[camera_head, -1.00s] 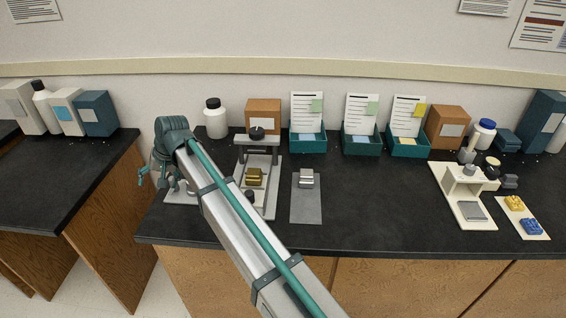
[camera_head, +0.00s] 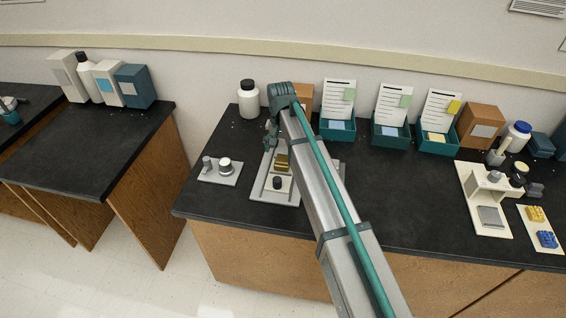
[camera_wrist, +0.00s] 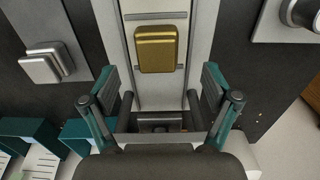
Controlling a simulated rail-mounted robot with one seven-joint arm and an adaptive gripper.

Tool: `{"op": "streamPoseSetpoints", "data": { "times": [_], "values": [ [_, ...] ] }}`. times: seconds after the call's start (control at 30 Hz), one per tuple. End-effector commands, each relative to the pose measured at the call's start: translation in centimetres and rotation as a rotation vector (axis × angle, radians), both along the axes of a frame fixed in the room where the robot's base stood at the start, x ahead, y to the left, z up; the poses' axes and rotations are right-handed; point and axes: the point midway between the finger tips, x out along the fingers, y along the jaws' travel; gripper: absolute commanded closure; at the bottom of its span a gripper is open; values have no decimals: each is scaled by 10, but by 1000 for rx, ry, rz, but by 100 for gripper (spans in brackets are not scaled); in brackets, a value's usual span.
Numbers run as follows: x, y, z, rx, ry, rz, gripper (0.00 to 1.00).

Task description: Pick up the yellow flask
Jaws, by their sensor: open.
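The yellow flask appears to be the gold-coloured block (camera_wrist: 156,48) with rounded corners. It sits on the light bed of a press-like fixture (camera_wrist: 204,40); the block also shows in the head view (camera_head: 281,161), partly beside my arm. My gripper (camera_wrist: 159,76) is open and empty. In the wrist view its two teal fingers are spread to either side, lower in the picture than the block. In the head view my gripper (camera_head: 270,138) hangs over the back part of the fixture. I cannot tell its exact height above the block.
A silver block (camera_wrist: 44,64) lies on a grey mat left of the fixture in the wrist view. A small plate with a round knob (camera_head: 224,164) stands left of the fixture in the head view. Teal bins (camera_head: 338,130) and a white bottle (camera_head: 248,100) line the back.

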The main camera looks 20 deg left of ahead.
Motion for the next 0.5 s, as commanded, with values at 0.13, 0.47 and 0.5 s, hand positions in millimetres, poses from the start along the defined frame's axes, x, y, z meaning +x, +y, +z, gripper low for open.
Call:
{"op": "streamPoseSetpoints", "data": {
  "times": [0.13,0.47,0.5],
  "values": [
    [0,-1,-5,0,1,0,12],
    [2,-4,-42,0,2,1,12],
    [2,-4,-46,1,1,1,12]
  ]
}}
